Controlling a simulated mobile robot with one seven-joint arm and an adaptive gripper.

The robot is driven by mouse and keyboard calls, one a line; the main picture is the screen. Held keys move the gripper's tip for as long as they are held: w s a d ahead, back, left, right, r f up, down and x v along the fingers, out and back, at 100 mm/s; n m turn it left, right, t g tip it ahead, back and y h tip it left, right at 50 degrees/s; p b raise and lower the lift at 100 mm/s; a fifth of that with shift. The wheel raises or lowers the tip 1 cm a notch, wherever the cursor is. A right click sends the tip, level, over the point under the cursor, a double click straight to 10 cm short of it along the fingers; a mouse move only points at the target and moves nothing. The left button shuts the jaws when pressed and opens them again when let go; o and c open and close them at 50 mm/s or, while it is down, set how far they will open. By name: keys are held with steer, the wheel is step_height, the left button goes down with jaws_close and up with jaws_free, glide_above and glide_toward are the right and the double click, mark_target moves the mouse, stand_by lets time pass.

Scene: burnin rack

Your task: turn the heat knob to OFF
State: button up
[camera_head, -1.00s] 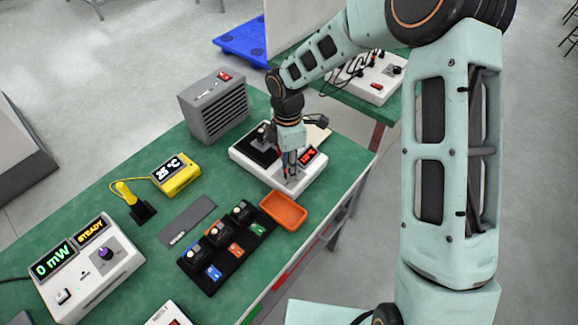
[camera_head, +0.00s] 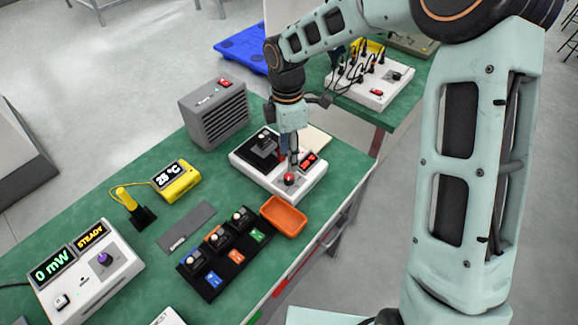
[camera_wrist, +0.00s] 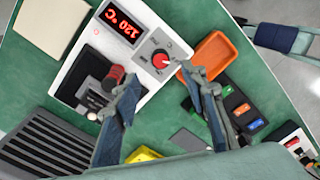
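The heat knob (camera_head: 289,180) is a red dial on the front of a white heater unit (camera_head: 258,176). It also shows in the wrist view (camera_wrist: 160,60), beside a red-lit display (camera_wrist: 120,23) that reads 120 °C. The knob's labels are too small to read. My gripper (camera_head: 288,156) is above the unit, just behind and above the knob in the head view. In the wrist view my gripper (camera_wrist: 160,74) has its two fingers spread, with the knob showing beyond the gap. It holds nothing and appears apart from the knob.
A black socket with a red-handled lever (camera_wrist: 117,73) stands beside the knob. An orange tray (camera_head: 284,215) sits close in front of the unit. A grey vented box (camera_head: 214,114) stands behind left. A black rack (camera_head: 226,249) with several modules is in front.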

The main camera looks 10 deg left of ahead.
steer(key=shift+w+r, duration=0.1)
steer(key=shift+r, duration=2.05)
